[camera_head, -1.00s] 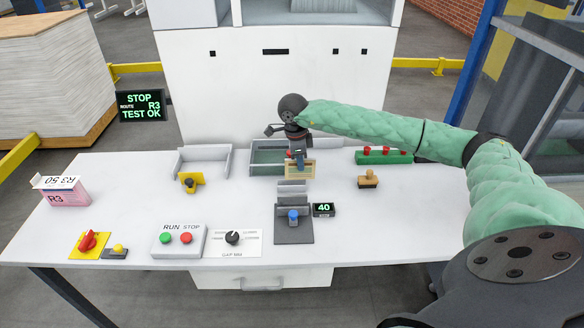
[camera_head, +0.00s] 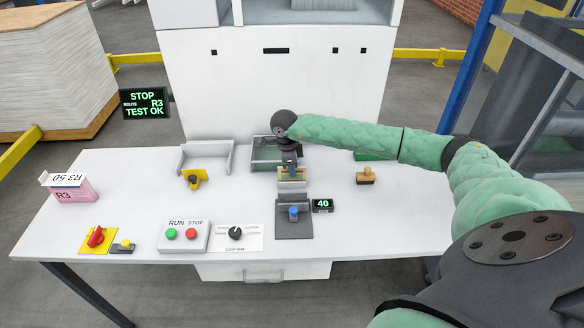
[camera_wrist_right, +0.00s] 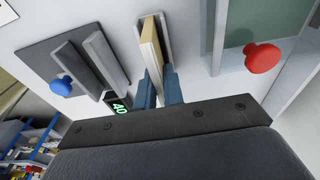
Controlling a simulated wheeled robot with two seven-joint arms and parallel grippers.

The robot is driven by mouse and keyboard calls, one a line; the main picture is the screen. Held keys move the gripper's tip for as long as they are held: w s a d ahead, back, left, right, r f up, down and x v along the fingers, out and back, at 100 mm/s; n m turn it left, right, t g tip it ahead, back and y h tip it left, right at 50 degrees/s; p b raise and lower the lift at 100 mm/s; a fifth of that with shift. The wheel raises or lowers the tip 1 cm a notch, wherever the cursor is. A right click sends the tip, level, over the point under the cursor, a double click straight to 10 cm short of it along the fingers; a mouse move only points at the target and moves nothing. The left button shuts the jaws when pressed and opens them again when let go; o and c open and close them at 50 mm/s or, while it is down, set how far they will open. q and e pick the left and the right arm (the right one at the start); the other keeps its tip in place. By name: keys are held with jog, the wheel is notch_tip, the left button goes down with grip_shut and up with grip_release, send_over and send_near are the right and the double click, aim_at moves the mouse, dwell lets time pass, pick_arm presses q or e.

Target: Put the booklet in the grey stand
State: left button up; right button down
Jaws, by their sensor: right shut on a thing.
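The booklet (camera_head: 290,173), cream with a tan face, is in my right gripper (camera_head: 289,160), whose blue fingers are shut on it. In the right wrist view the booklet (camera_wrist_right: 153,48) stands on edge between the two light grey walls of a narrow stand (camera_wrist_right: 166,32). The right gripper's fingers (camera_wrist_right: 159,90) are at the booklet's near end, close to the stand. In the head view the grey stand (camera_head: 292,186) is just in front of and below the booklet, partly hidden. I cannot tell whether the booklet touches the stand's bottom. My left gripper is not in view.
A dark grey plate with a blue knob (camera_head: 293,211) and a "40" display (camera_head: 322,204) lie in front of the stand. A glass-sided tray (camera_head: 264,164) is behind. A wooden stamp (camera_head: 366,175) is to the right. The table's right front is clear.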

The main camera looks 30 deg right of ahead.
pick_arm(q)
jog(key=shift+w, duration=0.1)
pick_arm(e)
jog(key=shift+f, duration=0.1)
jog(key=c, duration=1.5)
grip_release()
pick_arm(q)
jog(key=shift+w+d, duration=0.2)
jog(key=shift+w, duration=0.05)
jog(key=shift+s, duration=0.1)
